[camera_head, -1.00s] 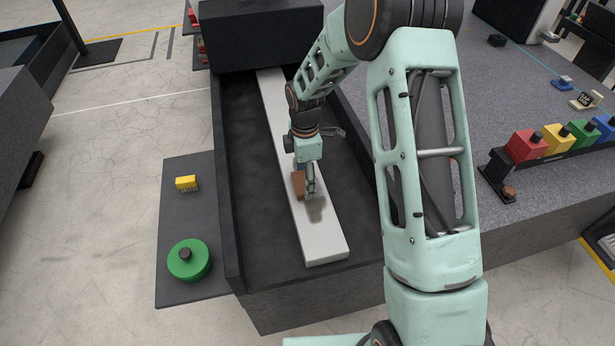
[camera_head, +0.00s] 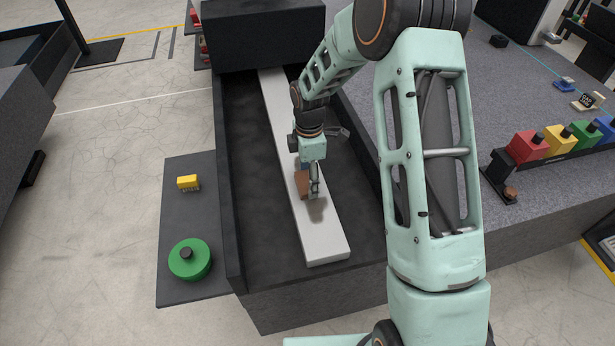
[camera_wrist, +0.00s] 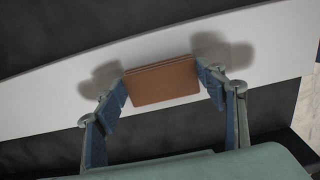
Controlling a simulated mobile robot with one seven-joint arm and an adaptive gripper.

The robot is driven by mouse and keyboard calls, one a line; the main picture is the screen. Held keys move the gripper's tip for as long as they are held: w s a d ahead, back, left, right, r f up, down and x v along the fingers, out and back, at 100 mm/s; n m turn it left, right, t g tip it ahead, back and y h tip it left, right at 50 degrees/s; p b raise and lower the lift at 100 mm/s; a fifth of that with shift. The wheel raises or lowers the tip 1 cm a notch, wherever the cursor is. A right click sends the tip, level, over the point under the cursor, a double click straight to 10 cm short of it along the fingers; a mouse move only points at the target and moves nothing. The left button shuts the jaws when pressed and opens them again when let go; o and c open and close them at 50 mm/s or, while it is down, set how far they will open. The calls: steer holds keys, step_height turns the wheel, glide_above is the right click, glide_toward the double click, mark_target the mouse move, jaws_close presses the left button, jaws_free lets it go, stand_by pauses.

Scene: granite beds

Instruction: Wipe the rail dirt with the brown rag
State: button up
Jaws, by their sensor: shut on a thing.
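The brown rag (camera_head: 301,184) is a small folded block between the fingers of my gripper (camera_head: 308,190). In the wrist view the rag (camera_wrist: 162,84) is pinched between the two blue finger pads of my gripper (camera_wrist: 163,94). Rail under the rag is hidden.
Dark trough walls (camera_head: 227,200) flank the rail. A side shelf (camera_head: 190,222) at left holds a yellow brush (camera_head: 188,182) and a green round object (camera_head: 189,258). A granite surface (camera_head: 430,60) at right carries red, yellow, green and blue blocks (camera_head: 560,140).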

steer(key=shift+d, duration=0.85)
steer(key=shift+w, duration=0.1)
steer(key=shift+r+p, duration=0.7)
steer(key=shift+r, duration=0.25)
